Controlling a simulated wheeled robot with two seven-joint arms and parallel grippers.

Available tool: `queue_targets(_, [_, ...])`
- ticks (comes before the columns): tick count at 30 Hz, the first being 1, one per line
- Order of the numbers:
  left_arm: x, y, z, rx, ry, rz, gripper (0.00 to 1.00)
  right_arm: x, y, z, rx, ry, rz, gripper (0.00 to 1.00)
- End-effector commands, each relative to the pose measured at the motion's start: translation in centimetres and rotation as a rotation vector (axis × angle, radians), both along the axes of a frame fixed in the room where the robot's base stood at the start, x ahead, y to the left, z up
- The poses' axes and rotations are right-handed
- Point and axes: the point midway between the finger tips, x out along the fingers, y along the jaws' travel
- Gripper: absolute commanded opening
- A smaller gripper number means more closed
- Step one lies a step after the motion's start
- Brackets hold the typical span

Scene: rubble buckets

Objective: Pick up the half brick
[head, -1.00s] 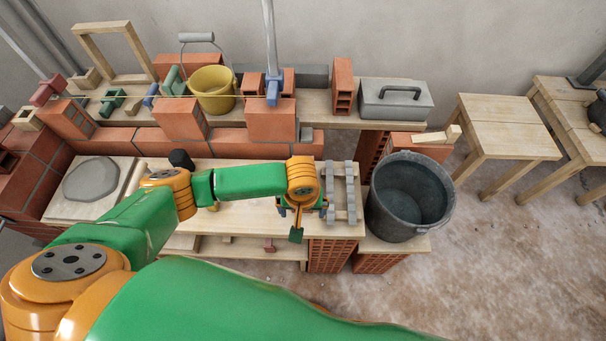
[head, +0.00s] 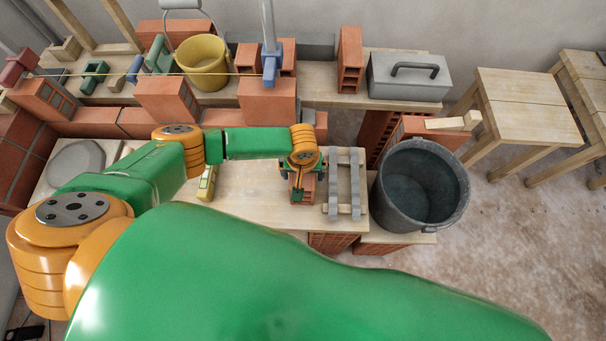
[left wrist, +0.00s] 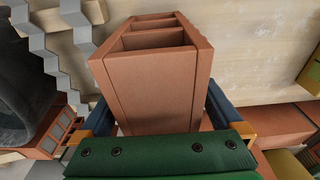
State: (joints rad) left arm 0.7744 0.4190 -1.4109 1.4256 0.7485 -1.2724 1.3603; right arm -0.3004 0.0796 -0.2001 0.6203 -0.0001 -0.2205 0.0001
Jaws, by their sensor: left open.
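The half brick (left wrist: 150,75) is a reddish hollow block with open cells at its far end. It fills the middle of the left wrist view. My left gripper (left wrist: 165,110) is open, with one dark blue finger on each side of the brick. I cannot tell whether either finger touches it. In the head view my left gripper (head: 302,194) is low over the wooden bench, and the brick (head: 308,183) shows partly beneath it. My right gripper is in neither view.
A grey rack-like piece (head: 345,185) lies just right of the gripper. A dark bucket (head: 420,190) stands beyond it at the bench's right end. A yellow level (head: 207,183) lies to the left. A raised shelf behind holds a yellow bucket (head: 205,62) and a grey toolbox (head: 409,77).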

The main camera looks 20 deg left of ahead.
Motion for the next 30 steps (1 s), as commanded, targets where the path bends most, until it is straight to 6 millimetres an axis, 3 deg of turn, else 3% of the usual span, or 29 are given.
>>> queue_targets(6, [0.04,0.02,-0.21,0.000,-0.001,0.000,1.00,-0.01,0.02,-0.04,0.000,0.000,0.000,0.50])
queue_targets(7, [0.04,0.02,-0.20,0.000,-0.001,0.000,0.95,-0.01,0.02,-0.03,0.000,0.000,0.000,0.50])
queue_targets(15, [0.04,0.02,-0.18,0.000,-0.001,0.000,0.22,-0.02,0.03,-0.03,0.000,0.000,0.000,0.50])
queue_targets(18, [0.04,0.03,-0.18,0.000,-0.001,0.000,0.00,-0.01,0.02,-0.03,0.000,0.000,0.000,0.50])
queue_targets(30, [0.08,-0.04,0.54,-0.002,-0.001,-0.001,0.00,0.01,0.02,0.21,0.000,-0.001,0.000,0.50])
